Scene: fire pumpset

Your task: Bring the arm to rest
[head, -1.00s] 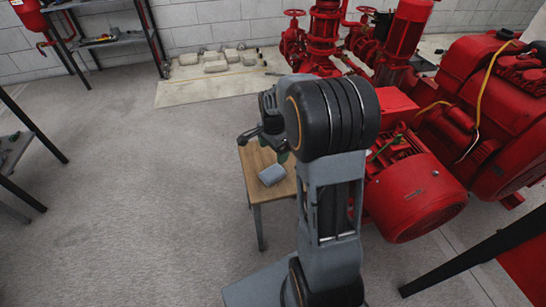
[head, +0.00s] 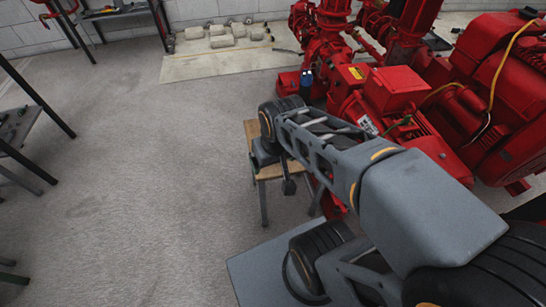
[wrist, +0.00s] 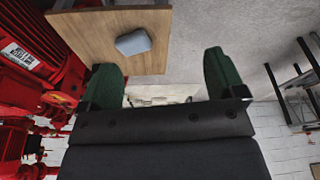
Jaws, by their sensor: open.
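My arm (head: 330,140) reaches from the lower right toward the small wooden table in the head view. My gripper (wrist: 160,78) shows in the wrist view as two green fingers spread wide apart, with nothing between them. In the head view the gripper is mostly hidden behind the arm's far end. The wooden table (wrist: 80,38) fills the upper left of the wrist view, with a grey-blue block (wrist: 133,42) lying on it, apart from the fingers. In the head view the arm covers much of the table (head: 268,172), and I cannot make out the block.
Red pumps and motors (head: 395,88) stand close along the right, beside the arm. A dark shelf (head: 22,125) is at the left edge. A pale slab with several stones (head: 222,40) lies at the back. The grey floor (head: 140,180) at left is clear.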

